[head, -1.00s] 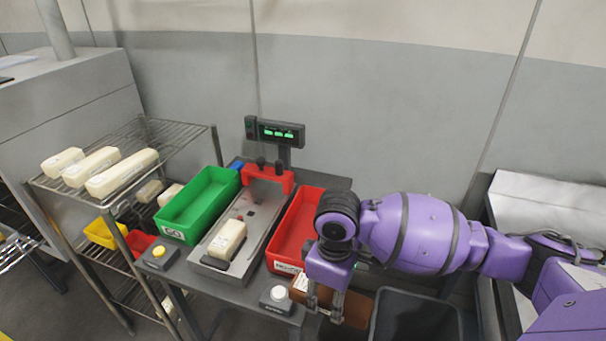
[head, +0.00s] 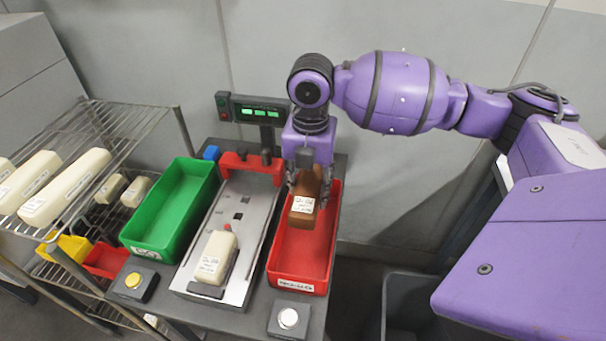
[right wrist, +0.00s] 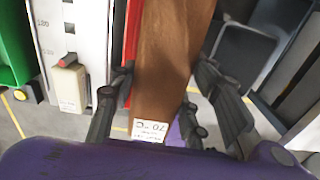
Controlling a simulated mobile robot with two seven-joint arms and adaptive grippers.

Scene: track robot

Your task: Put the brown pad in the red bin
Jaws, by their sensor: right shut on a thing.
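The brown pad (head: 305,200) is a brown block with a white label. My right gripper (head: 308,182) is shut on it and holds it over the red bin (head: 290,268), tilted with its label toward the camera. In the right wrist view the pad (right wrist: 172,65) lies between the two fingers of the gripper (right wrist: 155,105). A strip of the red bin's rim (right wrist: 131,45) shows beside it. Whether the pad touches the bin's floor cannot be told. My left gripper is not in view.
A green bin (head: 135,240) and a metal scale tray with a cream block (head: 215,257) stand left of the red bin. A display (head: 258,110) rises behind. Yellow and white buttons sit in front. A wire rack with cream blocks is at the left; a dark grey bin (head: 408,300) is at the lower right.

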